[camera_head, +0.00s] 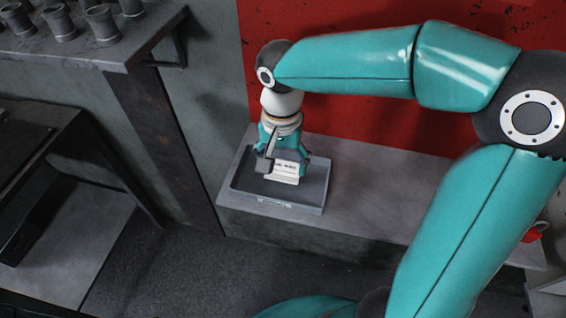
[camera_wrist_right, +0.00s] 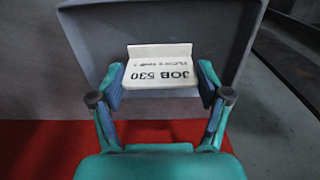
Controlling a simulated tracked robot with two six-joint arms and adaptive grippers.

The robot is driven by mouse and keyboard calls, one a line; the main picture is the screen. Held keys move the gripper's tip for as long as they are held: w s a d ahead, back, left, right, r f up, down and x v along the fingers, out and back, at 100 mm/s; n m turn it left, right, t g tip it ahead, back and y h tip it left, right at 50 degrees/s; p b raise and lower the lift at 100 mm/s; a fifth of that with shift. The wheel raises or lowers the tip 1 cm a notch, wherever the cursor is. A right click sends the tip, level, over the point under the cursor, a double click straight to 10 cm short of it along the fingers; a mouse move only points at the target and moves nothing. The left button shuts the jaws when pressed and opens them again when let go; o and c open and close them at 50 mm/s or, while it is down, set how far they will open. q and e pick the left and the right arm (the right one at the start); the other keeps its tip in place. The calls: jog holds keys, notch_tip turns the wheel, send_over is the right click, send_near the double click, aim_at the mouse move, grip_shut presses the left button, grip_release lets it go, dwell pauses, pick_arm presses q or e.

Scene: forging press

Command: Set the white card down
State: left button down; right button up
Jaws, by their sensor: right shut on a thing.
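The white card (camera_head: 285,172) is a small bent piece with dark print, and it is over the grey tray (camera_head: 310,197) in the head view. My right gripper (camera_head: 284,162) comes down from above and is shut on the card. In the right wrist view the card (camera_wrist_right: 160,68) reads "JOB 530", upside down, and sits between the two fingertips of my right gripper (camera_wrist_right: 160,85). The grey tray (camera_wrist_right: 85,30) lies behind it. I cannot tell whether the card touches the tray floor. My left gripper is not in view.
The tray stands on a grey ledge (camera_head: 370,190) against a red panel (camera_head: 350,125). A shelf (camera_head: 120,52) with several metal cylinders is at the upper left. A dark rack (camera_head: 40,130) stands at the left. A red object (camera_head: 535,232) shows at the right. The ledge right of the tray is clear.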

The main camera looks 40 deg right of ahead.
aim_at(282, 160)
jog(key=shift+f, duration=0.65)
jog(key=shift+f, duration=0.1)
jog(key=o, duration=0.9)
jog(key=shift+w+r, duration=0.1)
jog(key=shift+r, duration=0.5)
notch_tip(282, 160, up, 11)
jog(key=shift+p, duration=0.3)
